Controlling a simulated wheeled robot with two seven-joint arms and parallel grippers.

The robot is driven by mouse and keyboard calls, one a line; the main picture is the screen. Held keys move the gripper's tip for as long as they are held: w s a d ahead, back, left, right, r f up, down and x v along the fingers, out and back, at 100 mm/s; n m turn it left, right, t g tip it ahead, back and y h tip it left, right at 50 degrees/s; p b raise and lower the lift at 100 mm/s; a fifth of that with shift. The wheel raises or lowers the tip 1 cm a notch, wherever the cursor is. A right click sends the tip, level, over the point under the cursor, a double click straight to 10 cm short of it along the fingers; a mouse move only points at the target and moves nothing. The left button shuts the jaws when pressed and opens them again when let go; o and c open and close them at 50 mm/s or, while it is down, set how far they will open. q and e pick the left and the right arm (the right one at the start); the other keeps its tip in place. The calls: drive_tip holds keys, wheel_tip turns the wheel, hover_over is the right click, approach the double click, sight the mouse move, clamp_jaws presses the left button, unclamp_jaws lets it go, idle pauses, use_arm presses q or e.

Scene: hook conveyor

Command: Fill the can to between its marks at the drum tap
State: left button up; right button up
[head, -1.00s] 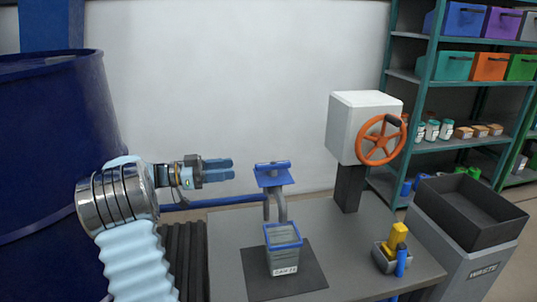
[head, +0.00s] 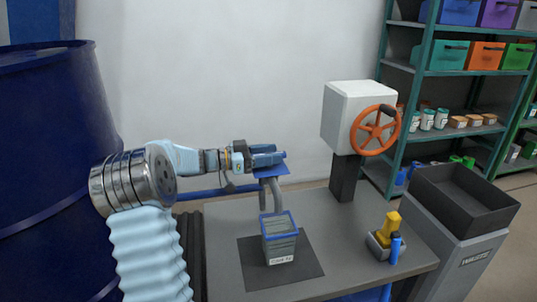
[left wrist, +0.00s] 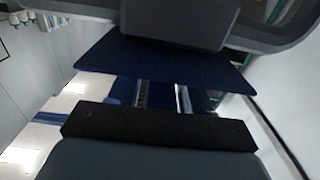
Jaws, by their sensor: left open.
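The can (head: 280,240), grey with a blue rim and a label, stands upright on a dark mat (head: 305,270) under the tap's curved grey spout (head: 278,193). The marks on the can are too small to tell. The tap's blue lever plate (head: 272,171) sits above the spout and shows in the left wrist view as a wide blue plate (left wrist: 150,65). My left gripper (head: 268,156) is open at the lever plate. In the left wrist view the plate lies between its two fingers; whether they touch it I cannot tell. My right gripper is not in view.
The large blue drum (head: 55,150) stands at the left.

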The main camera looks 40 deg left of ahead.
use_arm(q)
clamp_jaws()
drive_tip(key=shift+n+t+y, duration=0.4)
drive_tip(key=shift+y, duration=0.1)
drive_tip(key=shift+n+t+y+b, duration=0.3)
drive_tip(key=shift+n+t+y, duration=0.3)
drive_tip(key=shift+y, duration=0.4)
drive_tip(key=shift+d+f+n+t+y+b, duration=0.1)
drive_tip(key=shift+n+t+y+b, duration=0.3)
drive_tip(key=shift+n+y, duration=0.5)
drive_tip(key=n+y+b, duration=0.1)
drive_tip(key=y+b, duration=0.1)
drive_tip(key=n+y+b, duration=0.2)
drive_tip(key=y+b, duration=0.1)
drive_tip(key=n+t+y+b, duration=0.1)
drive_tip(key=y+b, duration=0.1)
drive_tip(key=b, duration=0.1)
drive_tip(key=shift+f+n+y, duration=0.25)
drive_tip(key=shift+n+y, duration=0.05)
drive_tip(key=shift+n, duration=0.1)
drive_tip(key=shift+r+n+y+b, duration=0.3)
drive_tip(key=shift+n+y+b, duration=0.1)
drive_tip(key=shift+y+b, duration=0.45)
